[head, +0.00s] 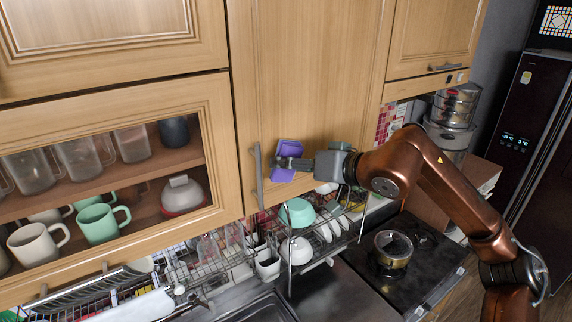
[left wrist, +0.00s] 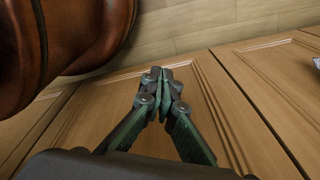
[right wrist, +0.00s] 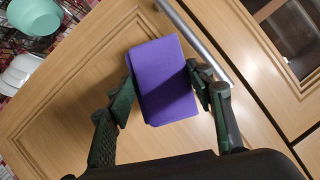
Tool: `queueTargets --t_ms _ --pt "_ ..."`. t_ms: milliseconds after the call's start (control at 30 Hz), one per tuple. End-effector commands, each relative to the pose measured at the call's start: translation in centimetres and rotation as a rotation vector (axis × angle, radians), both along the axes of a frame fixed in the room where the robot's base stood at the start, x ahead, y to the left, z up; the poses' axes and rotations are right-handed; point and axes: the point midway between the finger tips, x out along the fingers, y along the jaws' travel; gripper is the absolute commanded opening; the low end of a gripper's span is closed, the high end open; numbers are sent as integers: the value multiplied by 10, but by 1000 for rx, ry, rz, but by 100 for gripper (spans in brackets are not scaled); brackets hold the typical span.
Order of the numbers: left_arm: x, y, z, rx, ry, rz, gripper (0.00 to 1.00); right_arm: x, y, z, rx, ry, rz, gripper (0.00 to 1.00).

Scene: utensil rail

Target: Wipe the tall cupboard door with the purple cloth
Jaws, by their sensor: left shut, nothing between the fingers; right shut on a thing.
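The purple cloth (head: 288,150) is a folded block held in my right gripper (head: 292,163) in front of the lower part of the tall cupboard door (head: 305,60). In the right wrist view the cloth (right wrist: 163,82) sits between the fingers of my right gripper (right wrist: 160,90), close to the door (right wrist: 75,95); I cannot tell whether it touches the wood. The door's vertical metal handle (head: 257,175) is just left of the cloth. My left gripper (left wrist: 162,78) is shut and empty in the left wrist view, with wooden panels behind it. It is outside the head view.
A glass-fronted cupboard (head: 222,150) with mugs is left of the door. Below are a dish rack (head: 325,243) with a green bowl (head: 298,212), a sink (head: 255,308) and a stove with a pot (head: 392,250). Steel containers (head: 452,115) stand at right.

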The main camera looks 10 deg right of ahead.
Motion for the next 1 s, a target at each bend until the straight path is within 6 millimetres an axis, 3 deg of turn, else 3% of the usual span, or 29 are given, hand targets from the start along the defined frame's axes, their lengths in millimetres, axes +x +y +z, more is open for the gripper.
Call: queueTargets --t_ms 200,667,1000 --pt "0 0 -8 0 1 0 0 -16 -7 -1 0 -1 0 29" --pt "0 0 -10 0 1 0 0 -21 -9 0 -1 -1 -1 29" --pt "-1 0 -21 0 2 0 0 -45 -18 -1 -1 -1 0 29"
